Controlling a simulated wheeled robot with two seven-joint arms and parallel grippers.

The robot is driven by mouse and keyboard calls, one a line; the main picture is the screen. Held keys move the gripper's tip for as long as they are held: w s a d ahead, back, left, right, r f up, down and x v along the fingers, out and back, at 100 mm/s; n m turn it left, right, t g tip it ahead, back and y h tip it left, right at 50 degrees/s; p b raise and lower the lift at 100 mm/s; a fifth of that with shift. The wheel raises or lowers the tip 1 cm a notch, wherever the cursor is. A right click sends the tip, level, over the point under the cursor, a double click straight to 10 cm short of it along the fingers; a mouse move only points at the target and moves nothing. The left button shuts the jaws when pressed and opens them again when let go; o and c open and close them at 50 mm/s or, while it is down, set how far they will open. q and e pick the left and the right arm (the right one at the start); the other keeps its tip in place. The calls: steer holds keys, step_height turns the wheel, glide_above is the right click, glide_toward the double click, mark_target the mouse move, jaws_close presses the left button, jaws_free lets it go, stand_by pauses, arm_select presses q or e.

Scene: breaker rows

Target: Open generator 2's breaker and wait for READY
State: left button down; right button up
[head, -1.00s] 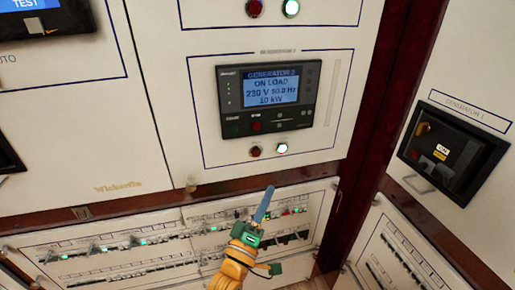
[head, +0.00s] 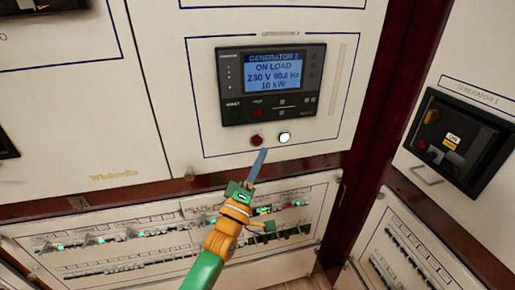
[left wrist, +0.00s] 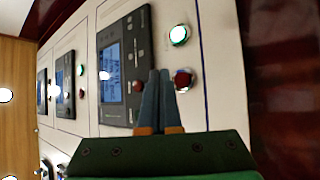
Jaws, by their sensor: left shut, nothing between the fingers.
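Generator 2's controller (head: 271,84) is on the white panel, its screen (head: 274,72) reading GENERATOR 2, ON LOAD, 230 V, 50.0 Hz, 10 kW. Below it are a dark red button (head: 257,140) and a green-white lit button (head: 284,138). My left gripper (head: 263,152) is shut and empty, its blue fingers pointing up just below the red button. In the left wrist view, the fingertips (left wrist: 160,72) are beside the red button (left wrist: 183,80), and the lit green button (left wrist: 178,35) is further up. I cannot tell whether the fingers touch the panel. My right gripper is not in view.
Breaker rows (head: 130,245) with small green lights run along the lower panel. A GENERATOR 1 breaker unit (head: 452,142) with a handle is on the angled panel at right. A dark red post (head: 375,110) separates the panels.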

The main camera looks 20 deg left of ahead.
mark_target(261, 137)
arm_select(q)
steer(key=shift+w+a+b, duration=0.35)
steer(key=shift+w+a, duration=0.05)
steer(key=shift+w, duration=0.2)
steer(key=shift+w+a+b, duration=0.35)
steer(key=shift+w+a, duration=0.05)
steer(key=shift+w, duration=0.2)
steer(key=shift+w+a, duration=0.1)
stand_by(1.1)
steer(key=shift+w+a+b, duration=0.15)
steer(key=shift+w+b, duration=0.1)
steer(key=shift+b, duration=0.05)
steer(key=shift+w+a+b, duration=0.2)
steer(key=shift+w+b, duration=0.1)
steer(key=shift+b, duration=0.05)
stand_by(0.6)
steer(key=shift+s+d+p, duration=0.45)
steer(key=shift+s+p, duration=0.25)
steer(key=shift+p, duration=0.05)
